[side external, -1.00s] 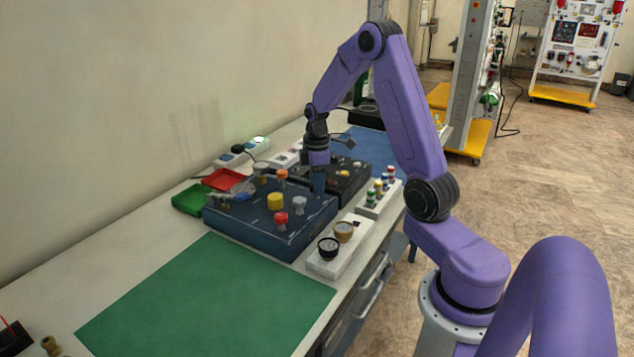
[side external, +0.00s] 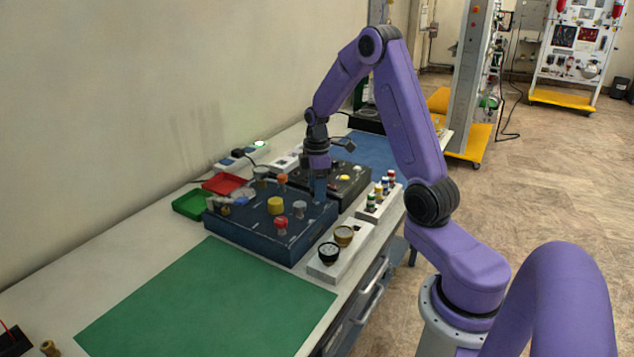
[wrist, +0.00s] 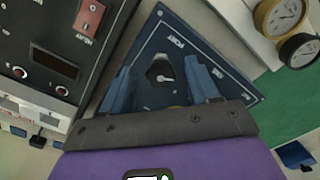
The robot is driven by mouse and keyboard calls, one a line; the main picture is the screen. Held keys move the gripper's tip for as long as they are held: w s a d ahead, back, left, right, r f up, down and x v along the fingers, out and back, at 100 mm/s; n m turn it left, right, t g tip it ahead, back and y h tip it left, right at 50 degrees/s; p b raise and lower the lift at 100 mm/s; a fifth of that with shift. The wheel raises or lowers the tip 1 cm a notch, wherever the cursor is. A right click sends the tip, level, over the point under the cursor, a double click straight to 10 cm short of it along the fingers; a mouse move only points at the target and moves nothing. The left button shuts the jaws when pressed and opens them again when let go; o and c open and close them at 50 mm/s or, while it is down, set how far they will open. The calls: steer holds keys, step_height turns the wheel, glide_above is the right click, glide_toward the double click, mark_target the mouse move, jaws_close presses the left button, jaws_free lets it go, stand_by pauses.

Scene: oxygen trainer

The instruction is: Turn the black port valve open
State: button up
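The black port valve (wrist: 160,72) shows in the wrist view as a dark knob with a light pointer, below the printed PORT label. It sits on the dark blue panel box (side external: 255,226). My gripper (side external: 319,197) points down over the far right corner of this box. In the wrist view, my gripper's (wrist: 163,82) two blue fingers stand apart, one on each side of the valve, with gaps visible between them and it. I cannot tell whether the fingertips are level with the knob. In the side external view the valve is hidden by my gripper.
Yellow (side external: 276,206), red (side external: 281,224) and grey (side external: 299,209) knobs stand on the same box. A black instrument box (side external: 350,180) lies just behind. A white gauge block (side external: 338,263) is at the front right. The green mat (side external: 205,300) is clear.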

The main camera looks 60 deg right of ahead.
step_height(320, 180, up, 17)
steer(key=shift+r, duration=0.2)
stand_by(0.4)
steer(key=shift+a, duration=0.1)
steer(key=s+a+f+n, duration=0.1)
steer(key=s+a, duration=0.2)
steer(key=a, duration=0.7)
steer(key=s+a+f+n, duration=0.15)
steer(key=s+a, duration=0.25)
steer(key=a, duration=0.6)
steer(key=s+a+f, duration=0.2)
steer(key=s+a, duration=0.1)
steer(key=s, duration=0.7)
steer(key=s+a+f, duration=0.3)
steer(key=s, duration=0.7)
steer(key=shift+a+f+n, duration=0.2)
steer(key=shift+f+n, duration=0.1)
steer(key=shift+n, duration=0.15)
